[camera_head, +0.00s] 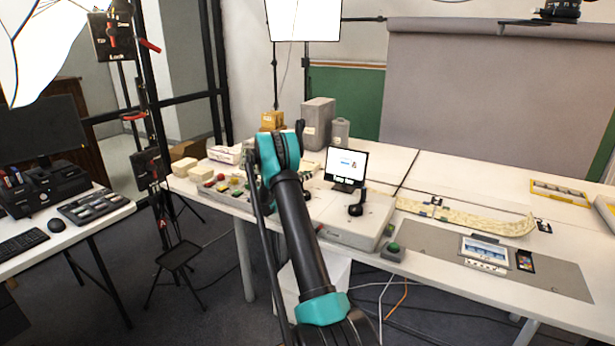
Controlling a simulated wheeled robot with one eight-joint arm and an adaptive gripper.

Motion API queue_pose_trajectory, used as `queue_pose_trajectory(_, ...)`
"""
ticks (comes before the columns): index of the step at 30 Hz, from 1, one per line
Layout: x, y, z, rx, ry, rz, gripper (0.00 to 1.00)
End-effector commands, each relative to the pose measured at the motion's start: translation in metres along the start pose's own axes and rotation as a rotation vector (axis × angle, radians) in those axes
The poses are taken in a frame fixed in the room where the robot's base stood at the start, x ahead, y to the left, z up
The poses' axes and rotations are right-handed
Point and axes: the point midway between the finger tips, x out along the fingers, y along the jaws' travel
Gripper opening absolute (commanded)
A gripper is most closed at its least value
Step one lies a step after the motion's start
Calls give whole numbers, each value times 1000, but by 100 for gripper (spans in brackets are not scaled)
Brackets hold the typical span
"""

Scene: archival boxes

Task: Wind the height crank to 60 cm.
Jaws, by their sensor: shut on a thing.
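I cannot pick out the height crank for certain, and no 60 cm mark is readable. A dark stand (150,165) with red levers and small dark panels rises at the left. A black knobbed part (356,208) sits on a pale grey flat box (350,232) on the long table, in front of a small lit screen (346,166). My teal and black arm crosses the middle of the view and covers part of the table. My gripper's fingertips cannot be made out, so what they hold is hidden.
The long white table (440,185) holds grey boxes (318,122), a curled paper strip (470,217) and a green button box (393,251). A desk (70,222) with keyboard and monitor is at left. A black stool (179,256) and cables are on the floor.

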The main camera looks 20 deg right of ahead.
Motion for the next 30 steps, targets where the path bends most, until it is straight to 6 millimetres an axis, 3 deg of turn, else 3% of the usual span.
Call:
queue_pose_trajectory(11, 4, -3, 0, 0, 0, -42, 0)
queue_pose_trajectory(20, 20, -27, 0, 0, 0, -276, 0)
queue_pose_trajectory(24, 25, -40, 0, 0, 1, -287, 0)
queue_pose_trajectory(30, 24, -40, -1, 0, 1, -285, 0)
